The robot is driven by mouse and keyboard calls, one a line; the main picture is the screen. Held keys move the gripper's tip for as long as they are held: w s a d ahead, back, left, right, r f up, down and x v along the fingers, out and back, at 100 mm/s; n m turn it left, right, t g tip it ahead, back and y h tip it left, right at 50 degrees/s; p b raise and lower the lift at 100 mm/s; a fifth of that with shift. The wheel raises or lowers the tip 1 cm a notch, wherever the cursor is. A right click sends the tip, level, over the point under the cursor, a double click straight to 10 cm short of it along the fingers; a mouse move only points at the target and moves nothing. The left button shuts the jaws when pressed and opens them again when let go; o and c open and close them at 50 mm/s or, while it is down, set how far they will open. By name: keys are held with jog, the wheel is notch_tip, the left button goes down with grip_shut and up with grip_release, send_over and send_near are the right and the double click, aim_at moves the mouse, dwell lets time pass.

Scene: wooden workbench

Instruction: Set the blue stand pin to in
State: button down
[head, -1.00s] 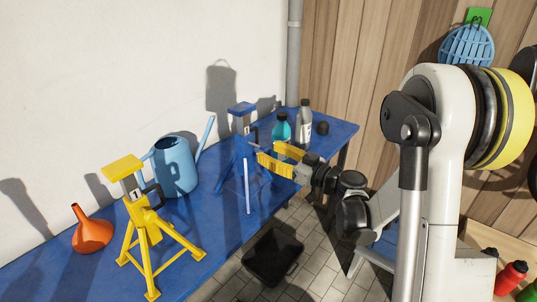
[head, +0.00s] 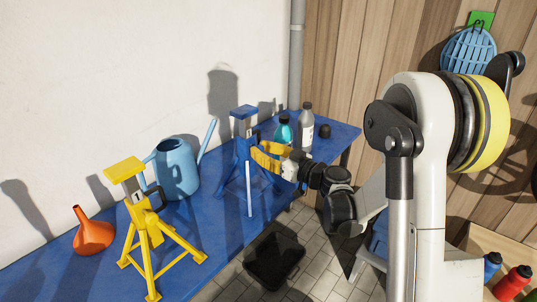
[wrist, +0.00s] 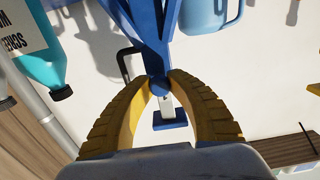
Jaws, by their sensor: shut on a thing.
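The blue stand (head: 241,150) stands upright on the blue bench in the head view. In the wrist view the blue stand (wrist: 150,32) appears upside down, legs at the top and head plate below. My gripper (head: 257,151) reaches it from the right. In the wrist view my gripper (wrist: 159,84) has its yellow fingers closed around the blue column. The black bent handle of the pin (wrist: 123,64) shows just left of the left fingertip. The fingertips hide where it enters the column, so I cannot tell how deep it sits.
A yellow stand (head: 146,232), an orange funnel (head: 92,232) and a blue watering can (head: 177,170) stand on the bench (head: 220,235). A teal bottle (head: 283,133) and a grey bottle (head: 306,128) stand behind my gripper. A black tray (head: 273,260) lies on the floor.

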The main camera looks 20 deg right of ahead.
jog(key=shift+w+a, duration=0.15)
jog(key=c, duration=1.2)
grip_release()
jog(key=v, duration=1.2)
